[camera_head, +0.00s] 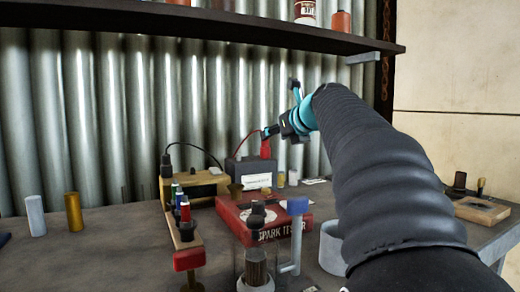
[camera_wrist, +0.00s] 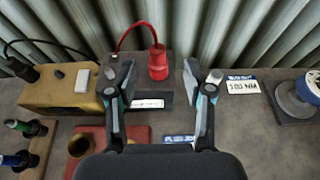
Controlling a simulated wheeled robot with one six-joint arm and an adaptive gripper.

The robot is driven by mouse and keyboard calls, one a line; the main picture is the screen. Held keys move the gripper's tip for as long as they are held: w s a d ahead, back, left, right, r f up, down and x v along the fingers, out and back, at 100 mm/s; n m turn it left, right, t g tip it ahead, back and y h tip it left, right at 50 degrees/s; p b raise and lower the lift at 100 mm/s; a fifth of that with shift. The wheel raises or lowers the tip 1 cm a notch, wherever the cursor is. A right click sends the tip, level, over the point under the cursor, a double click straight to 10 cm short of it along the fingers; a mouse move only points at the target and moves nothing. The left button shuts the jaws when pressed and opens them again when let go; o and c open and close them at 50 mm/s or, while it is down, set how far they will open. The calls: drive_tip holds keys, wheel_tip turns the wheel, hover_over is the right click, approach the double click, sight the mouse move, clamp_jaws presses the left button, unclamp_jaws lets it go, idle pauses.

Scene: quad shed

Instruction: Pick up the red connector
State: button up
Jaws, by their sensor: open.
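The red connector (camera_head: 265,149) is a small upright red cylinder at the top of a dark grey box (camera_head: 239,170) with a white label. In the wrist view the red connector (camera_wrist: 158,63) stands beyond my gripper, between the lines of its two fingers, with a red cable arching left from its top. My gripper (camera_wrist: 159,78) is open with nothing between its fingers. In the head view my gripper (camera_head: 286,127) is just right of the connector and slightly above it; its fingers are partly hidden there. Whether they touch the connector cannot be told.
A yellow block (camera_head: 207,184) with a black plug and cable stands left of the grey box. A red spark tester (camera_head: 240,222) lies in front. A narrow rack (camera_head: 184,235) with coloured pieces is front left. Corrugated wall (camera_head: 100,110) stands close behind; a shelf (camera_head: 190,22) hangs above.

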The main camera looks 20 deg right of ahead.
sight(265, 148)
drive_tip(key=shift+x, duration=3.25)
drive_tip(key=shift+a, duration=0.15)
clamp_jaws()
